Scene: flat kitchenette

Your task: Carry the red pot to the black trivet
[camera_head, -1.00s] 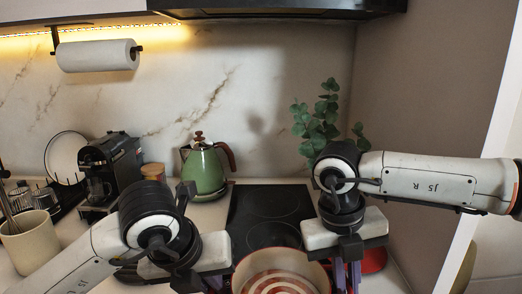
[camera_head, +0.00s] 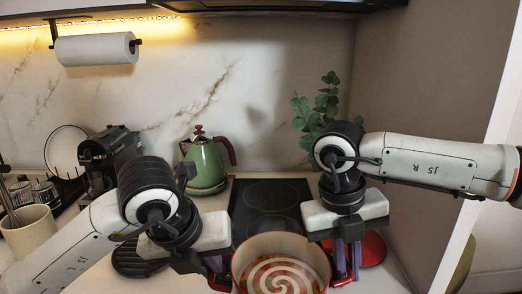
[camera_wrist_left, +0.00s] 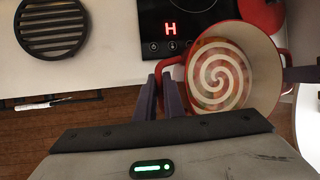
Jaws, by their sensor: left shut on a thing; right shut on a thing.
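The red pot (camera_head: 328,268) has a cream inside and a white spiral over reddish contents. It is at the front of the black hob, and also shows in the left wrist view (camera_wrist_left: 272,95), past the hob's front edge. My left gripper (camera_head: 218,272) is shut on its left handle; its fingers (camera_wrist_left: 160,90) show in the wrist view. My right gripper (camera_head: 346,262) is shut on the right handle. The black trivet (camera_head: 128,262), round and slatted, lies on the counter left of the pot, partly behind my left arm. It shows whole and empty in the wrist view (camera_wrist_left: 52,27).
The black hob (camera_head: 268,196) is bare behind the pot. A red lid (camera_head: 373,248) lies to its right. A green kettle (camera_head: 206,166), a coffee machine (camera_head: 110,155) and a beige utensil crock (camera_head: 28,232) stand further back or left. Wood floor (camera_wrist_left: 60,122) shows below the counter edge.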

